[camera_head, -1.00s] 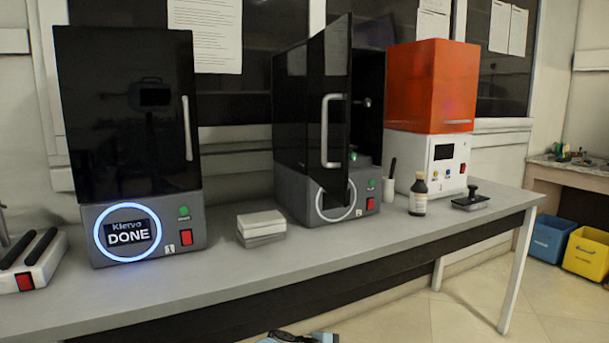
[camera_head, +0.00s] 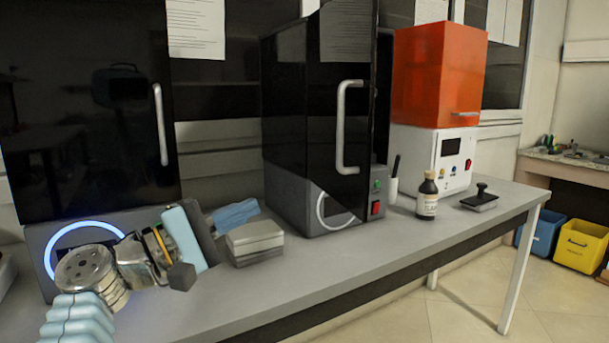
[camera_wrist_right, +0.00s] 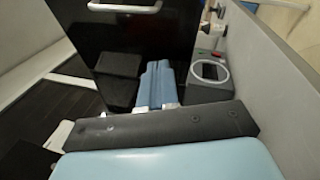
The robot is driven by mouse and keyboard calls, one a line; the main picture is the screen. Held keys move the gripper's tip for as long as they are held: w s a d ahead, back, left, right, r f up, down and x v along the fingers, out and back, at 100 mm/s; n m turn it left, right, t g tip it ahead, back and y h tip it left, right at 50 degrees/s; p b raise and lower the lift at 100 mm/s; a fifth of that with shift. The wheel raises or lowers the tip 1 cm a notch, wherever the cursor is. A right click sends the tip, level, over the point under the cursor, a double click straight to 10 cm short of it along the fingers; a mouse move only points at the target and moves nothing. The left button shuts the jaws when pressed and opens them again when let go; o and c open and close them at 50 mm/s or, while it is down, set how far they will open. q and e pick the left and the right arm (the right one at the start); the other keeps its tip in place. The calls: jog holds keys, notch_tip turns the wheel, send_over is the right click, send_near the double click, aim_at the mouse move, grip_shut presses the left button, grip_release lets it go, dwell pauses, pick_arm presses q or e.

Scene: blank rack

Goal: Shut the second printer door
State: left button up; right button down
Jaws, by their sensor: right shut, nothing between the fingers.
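The second printer (camera_head: 284,135) stands mid-bench, a dark box with a grey base and a ring display. Its black door (camera_head: 325,140) is ajar, swung out on its left side, and its lower edge covers part of the ring. The upright handle (camera_head: 342,128) is near the door's free edge. In the right wrist view the door (camera_wrist_right: 150,35) is ahead, with its handle (camera_wrist_right: 125,7) at the top. My right gripper (camera_head: 238,213) is shut and empty, left of the second printer and apart from the handle. Its blue fingers also show in the wrist view (camera_wrist_right: 157,85). My left gripper is out of view.
The first printer (camera_head: 85,120) stands behind my right arm. A brown bottle (camera_head: 427,197), a pen cup (camera_head: 392,188), a black stamp (camera_head: 480,198) and an orange-topped machine (camera_head: 435,80) are to the right. The front bench strip is clear.

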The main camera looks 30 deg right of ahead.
jog(key=s+x, duration=0.2)
jog(key=x, duration=1.1)
jog(key=shift+s+r+p, duration=0.35)
jog(key=shift+s+p, duration=0.05)
jog(key=shift+p, duration=0.05)
jog(key=shift+d, duration=0.1)
